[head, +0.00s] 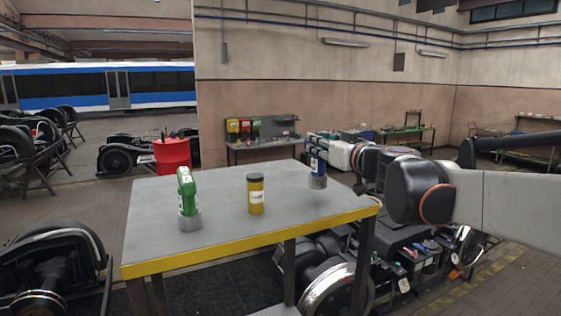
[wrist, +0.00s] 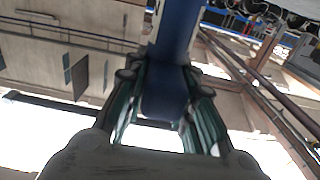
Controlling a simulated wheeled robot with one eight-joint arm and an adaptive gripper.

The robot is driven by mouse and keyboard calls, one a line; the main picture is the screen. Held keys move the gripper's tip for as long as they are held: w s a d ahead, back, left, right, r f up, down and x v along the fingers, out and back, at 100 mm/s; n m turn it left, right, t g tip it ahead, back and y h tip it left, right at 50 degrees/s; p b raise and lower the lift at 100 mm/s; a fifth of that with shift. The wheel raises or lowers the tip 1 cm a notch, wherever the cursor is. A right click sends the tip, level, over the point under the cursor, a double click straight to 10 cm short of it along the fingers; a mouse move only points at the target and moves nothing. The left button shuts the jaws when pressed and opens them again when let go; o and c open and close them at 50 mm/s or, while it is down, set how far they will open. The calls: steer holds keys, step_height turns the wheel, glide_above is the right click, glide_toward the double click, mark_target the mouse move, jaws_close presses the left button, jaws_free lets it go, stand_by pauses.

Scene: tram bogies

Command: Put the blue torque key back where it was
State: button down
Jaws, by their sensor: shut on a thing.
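The blue torque key (head: 317,163) shows in the head view at the right rear of the table, upright, with a grey cylindrical lower end. I cannot tell whether it touches the tabletop. In the wrist view, my gripper (wrist: 162,88) is shut on the blue torque key (wrist: 178,32), with a finger on each side of its blue body. In the head view my arm reaches in from the right; its fingertips are hard to make out there. A green torque key (head: 186,190) with a similar grey end stands upright at the left of the table.
The grey table (head: 230,228) has a yellow front edge. A yellow can (head: 256,195) with a dark lid stands mid-table, between the two keys. Wheelsets (head: 330,287) and a tool-laden surface lie below and right. A red drum (head: 173,155) stands behind left.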

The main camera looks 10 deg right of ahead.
mark_target(318, 164)
step_height(318, 164, down, 3)
steer(key=shift+b, duration=0.75)
steer(key=shift+w+f, duration=0.15)
steer(key=shift+f, duration=0.15)
steer(key=shift+s+r, duration=0.15)
steer(key=shift+s, duration=0.05)
steer(key=c, duration=1.3)
jaws_free()
steer(key=shift+w+f, duration=0.1)
steer(key=shift+f, duration=0.1)
steer(key=shift+c, duration=0.2)
steer(key=shift+r, duration=0.1)
